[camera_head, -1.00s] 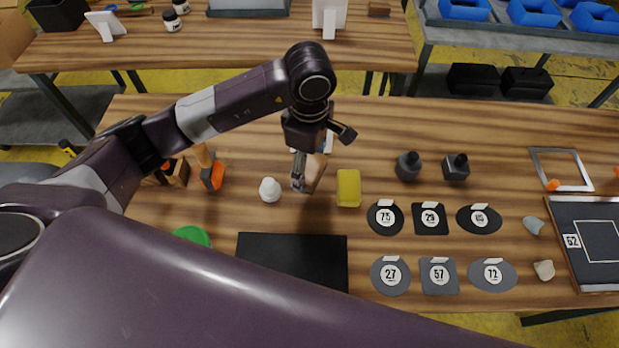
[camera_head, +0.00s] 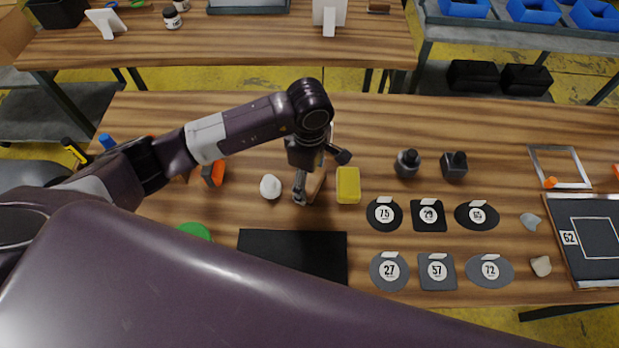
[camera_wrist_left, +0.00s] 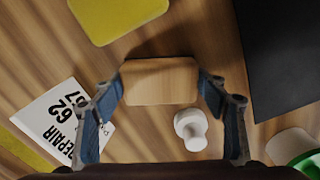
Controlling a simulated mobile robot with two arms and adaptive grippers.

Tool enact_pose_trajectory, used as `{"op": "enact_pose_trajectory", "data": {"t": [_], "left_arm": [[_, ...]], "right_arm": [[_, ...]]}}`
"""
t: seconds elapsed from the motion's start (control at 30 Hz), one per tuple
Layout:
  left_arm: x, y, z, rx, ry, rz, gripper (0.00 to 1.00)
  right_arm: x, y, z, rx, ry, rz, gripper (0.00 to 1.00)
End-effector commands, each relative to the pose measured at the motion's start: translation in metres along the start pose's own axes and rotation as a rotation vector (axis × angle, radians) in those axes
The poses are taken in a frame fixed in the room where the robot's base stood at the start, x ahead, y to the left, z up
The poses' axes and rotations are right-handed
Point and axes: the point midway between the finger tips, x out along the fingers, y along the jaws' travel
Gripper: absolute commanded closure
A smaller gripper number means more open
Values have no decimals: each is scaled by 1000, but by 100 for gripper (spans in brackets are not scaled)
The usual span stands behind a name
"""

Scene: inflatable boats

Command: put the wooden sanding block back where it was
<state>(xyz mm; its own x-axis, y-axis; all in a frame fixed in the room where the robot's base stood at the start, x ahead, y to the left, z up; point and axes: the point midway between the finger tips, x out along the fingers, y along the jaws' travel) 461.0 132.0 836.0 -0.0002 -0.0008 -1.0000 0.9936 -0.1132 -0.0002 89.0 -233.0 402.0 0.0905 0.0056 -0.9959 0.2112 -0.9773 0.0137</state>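The wooden sanding block (camera_head: 317,186) is a small pale block at mid-table, left of the yellow sponge (camera_head: 348,185). My left gripper (camera_head: 306,190) is low over the table, around the block and partly hiding it. In the left wrist view the block (camera_wrist_left: 160,82) sits between the two blue-padded fingertips (camera_wrist_left: 162,90), which appear to press on its ends. I cannot tell whether the block's underside touches the table. My right gripper is not in view.
A white knob-like piece (camera_head: 270,187) stands left of the gripper. A black mat (camera_head: 295,258) lies in front. A printed repair card (camera_wrist_left: 62,120) lies close by in the wrist view.

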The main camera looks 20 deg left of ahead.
Motion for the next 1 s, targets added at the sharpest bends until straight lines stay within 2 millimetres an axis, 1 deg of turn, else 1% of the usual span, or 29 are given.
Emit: {"op": "enact_pose_trajectory", "data": {"t": [0.03, 0.1, 0.37, 0.47, 0.53, 0.67, 0.9, 1.0], "left_arm": [[0, 0, 0, 0, 0, 0, 26], [0, 0, 0, 0, 0, 0, 18], [-1, 0, 0, -1, 1, 0, 18], [-4, 0, 0, -1, 0, 0, 18], [-9, 1, 0, 0, 0, 4, 18], [-32, 2, -1, 1, 1, 8, 18], [-84, 2, 0, 0, 0, 7, 18], [-101, 1, 0, 1, 1, 5, 18]], "right_arm": [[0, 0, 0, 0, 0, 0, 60], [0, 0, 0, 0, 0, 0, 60], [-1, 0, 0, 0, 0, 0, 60], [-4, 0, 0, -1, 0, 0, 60], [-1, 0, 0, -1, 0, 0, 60], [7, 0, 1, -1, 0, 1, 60], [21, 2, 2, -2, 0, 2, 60], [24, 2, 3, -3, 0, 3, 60]]}}
